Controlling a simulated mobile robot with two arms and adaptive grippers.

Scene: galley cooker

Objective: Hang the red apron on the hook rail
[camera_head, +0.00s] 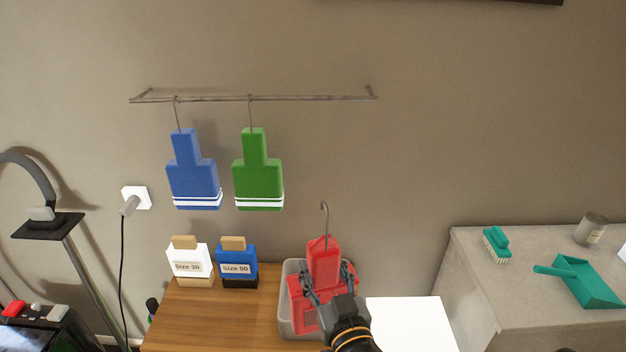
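The red apron (323,262) is a flat, bib-shaped piece with a metal hook sticking up from its top. It stands upright in or just in front of a grey bin (290,325) on the wooden counter; I cannot tell if it touches the bottom. My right gripper (328,284) comes in from below, with its fingers on either side of the apron's narrow upper part. Whether they press on it is unclear. The hook rail (300,98) is a thin wire rail on the wall. My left gripper is not in view.
A blue apron (192,178) and a green apron (258,178) hang on the rail's left and middle; its right part is free. Two boxes labelled Size 30 (188,262) and Size 50 (237,262) stand left of the bin. A grey counter (500,300) is at right.

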